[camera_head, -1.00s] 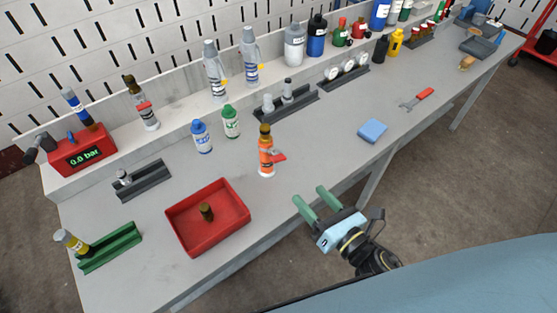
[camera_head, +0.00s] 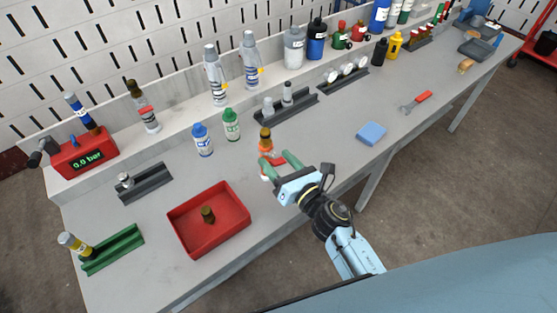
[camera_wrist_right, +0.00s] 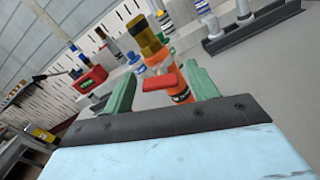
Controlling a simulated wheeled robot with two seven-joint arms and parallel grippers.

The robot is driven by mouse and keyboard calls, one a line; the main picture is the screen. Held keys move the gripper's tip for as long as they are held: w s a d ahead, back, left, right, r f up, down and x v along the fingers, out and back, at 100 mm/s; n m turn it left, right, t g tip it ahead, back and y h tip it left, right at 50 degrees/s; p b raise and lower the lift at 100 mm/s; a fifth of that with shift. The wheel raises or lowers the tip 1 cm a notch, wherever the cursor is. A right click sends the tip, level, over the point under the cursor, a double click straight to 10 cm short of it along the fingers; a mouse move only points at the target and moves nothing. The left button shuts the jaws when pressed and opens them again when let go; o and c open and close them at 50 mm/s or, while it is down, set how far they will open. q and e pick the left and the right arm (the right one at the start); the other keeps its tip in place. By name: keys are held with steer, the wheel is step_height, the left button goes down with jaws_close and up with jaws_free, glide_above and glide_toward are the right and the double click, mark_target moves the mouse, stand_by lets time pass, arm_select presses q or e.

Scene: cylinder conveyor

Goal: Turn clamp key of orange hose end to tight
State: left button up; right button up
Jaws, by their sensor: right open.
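The orange hose end (camera_head: 265,146) stands upright on the workbench, with a dark brown top. Its lower part is partly hidden by my right gripper in the head view. Its red clamp key (camera_wrist_right: 165,84) sticks out towards the wrist camera. My right gripper (camera_head: 278,163) is open at the hose end. In the wrist view its green fingers (camera_wrist_right: 162,90) stand on either side of the red key and orange body (camera_wrist_right: 180,88), with gaps showing. I cannot tell whether either finger touches. My left gripper is not in view.
A red tray (camera_head: 242,236) with a brown fitting stands to the left. Blue-capped (camera_head: 202,140) and green-capped (camera_head: 231,125) bottles stand behind the hose end. A blue sponge (camera_head: 371,133) lies to the right, with clear bench around it. A dark rack (camera_head: 285,112) is behind.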

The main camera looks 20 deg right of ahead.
steer(key=shift+w, duration=0.1)
steer(key=c, duration=1)
